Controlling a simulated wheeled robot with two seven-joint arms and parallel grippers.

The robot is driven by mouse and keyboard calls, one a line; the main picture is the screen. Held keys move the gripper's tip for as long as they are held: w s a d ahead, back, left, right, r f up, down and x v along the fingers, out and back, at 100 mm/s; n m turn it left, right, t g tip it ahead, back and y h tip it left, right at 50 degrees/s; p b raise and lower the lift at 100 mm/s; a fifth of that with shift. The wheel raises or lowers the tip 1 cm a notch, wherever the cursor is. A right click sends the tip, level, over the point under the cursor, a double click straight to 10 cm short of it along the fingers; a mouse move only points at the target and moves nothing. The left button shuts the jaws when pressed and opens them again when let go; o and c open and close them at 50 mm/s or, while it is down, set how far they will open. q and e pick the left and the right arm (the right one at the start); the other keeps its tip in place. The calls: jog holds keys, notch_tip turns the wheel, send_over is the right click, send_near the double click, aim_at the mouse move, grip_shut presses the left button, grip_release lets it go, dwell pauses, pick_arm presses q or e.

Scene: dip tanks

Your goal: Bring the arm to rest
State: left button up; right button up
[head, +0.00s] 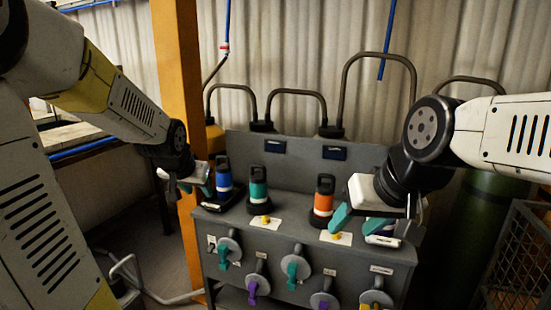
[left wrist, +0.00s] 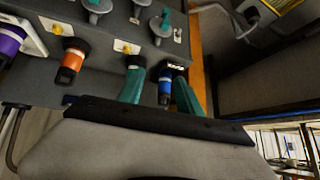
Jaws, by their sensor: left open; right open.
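My left gripper (head: 190,187) is open at the left end of the grey bench. In the left wrist view its two teal fingers (left wrist: 160,95) are apart, with the blue bottle (left wrist: 165,88) seen between them. The blue bottle (head: 223,176) stands upright on a dark base, close to the fingers in the head view; I cannot tell whether they touch it. My right gripper (head: 360,222) is open at the right end of the bench, in front of a white and purple item (head: 383,238) that it partly hides.
A teal bottle (head: 258,186) and an orange bottle (head: 323,200) stand on the grey bench (head: 290,225) between the grippers. Coloured valve handles (head: 293,268) stick out of its front. An orange post (head: 180,70) rises behind my left arm. A wire cage (head: 520,255) stands at right.

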pick_arm(q)
jog(key=s+d+r+g+h, duration=0.1)
jog(key=s+d+r, duration=0.1)
jog(key=s, duration=0.8)
jog(key=s+d+r+n+h, duration=0.1)
jog(key=s+d, duration=0.3)
jog(key=s, duration=0.7)
jog(key=shift+s+d+r+g, duration=0.3)
jog(key=shift+r+g, duration=0.1)
jog(key=shift+r, duration=0.15)
